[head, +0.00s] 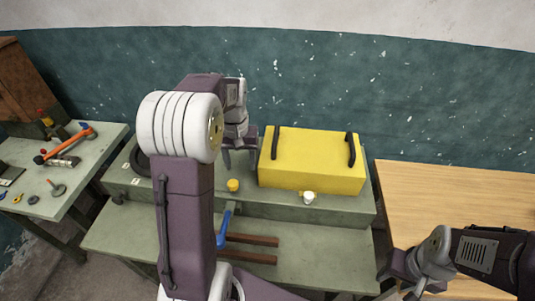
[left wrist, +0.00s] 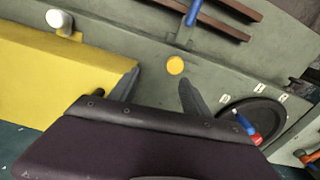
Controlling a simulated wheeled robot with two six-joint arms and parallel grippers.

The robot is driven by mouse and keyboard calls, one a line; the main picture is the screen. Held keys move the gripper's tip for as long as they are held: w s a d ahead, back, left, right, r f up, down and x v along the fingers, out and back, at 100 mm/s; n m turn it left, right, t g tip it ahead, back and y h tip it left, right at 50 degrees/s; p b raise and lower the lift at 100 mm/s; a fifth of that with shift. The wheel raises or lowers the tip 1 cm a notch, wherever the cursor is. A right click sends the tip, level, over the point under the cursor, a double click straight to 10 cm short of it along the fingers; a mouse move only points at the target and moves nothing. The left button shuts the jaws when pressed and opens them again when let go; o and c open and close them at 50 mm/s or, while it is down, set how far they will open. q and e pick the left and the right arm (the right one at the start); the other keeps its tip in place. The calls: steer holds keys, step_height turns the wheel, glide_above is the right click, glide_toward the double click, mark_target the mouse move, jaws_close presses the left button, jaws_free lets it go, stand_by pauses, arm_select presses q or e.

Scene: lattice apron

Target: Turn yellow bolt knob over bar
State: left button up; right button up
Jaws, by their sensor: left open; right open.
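The yellow bolt knob (head: 233,185) is a small round knob on the raised green ledge, left of the yellow box. It shows as a yellow disc in the left wrist view (left wrist: 175,65), just beyond the gap between my left fingers. My left gripper (head: 240,160) is open and empty, behind and above the knob, apart from it; its fingers also show in the left wrist view (left wrist: 160,90). I cannot tell which part is the bar; two brown bars (head: 250,258) lie on the lower bench. My right gripper (head: 402,286) is open and empty at the lower right.
The yellow box (head: 312,165) with black handles stands right of the knob, a white knob (head: 309,197) before it. A blue-handled lever (head: 222,235) hangs in front. A wooden table (head: 455,200) is at right; a tool table (head: 90,160) at left. My left arm hides part of the bench.

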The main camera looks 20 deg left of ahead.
mark_target(233, 183)
arm_select(q)
steer(key=shift+n, duration=0.5)
steer(key=a+f, duration=0.1)
steer(key=f, duration=0.1)
steer(key=s+a+f, duration=0.1)
steer(key=f, duration=0.2)
steer(key=a+f, duration=0.1)
steer(key=f, duration=0.1)
steer(key=shift+s+f, duration=0.15)
steer(key=shift+f, duration=0.1)
steer(key=shift+s+f, duration=0.2)
steer(key=shift+f, duration=0.4)
steer(key=shift+w+f, duration=0.15)
arm_select(e)
steer(key=shift+s+d+r, duration=0.2)
steer(key=shift+s+r, duration=0.15)
steer(key=shift+s, duration=0.1)
arm_select(q)
jaws_close()
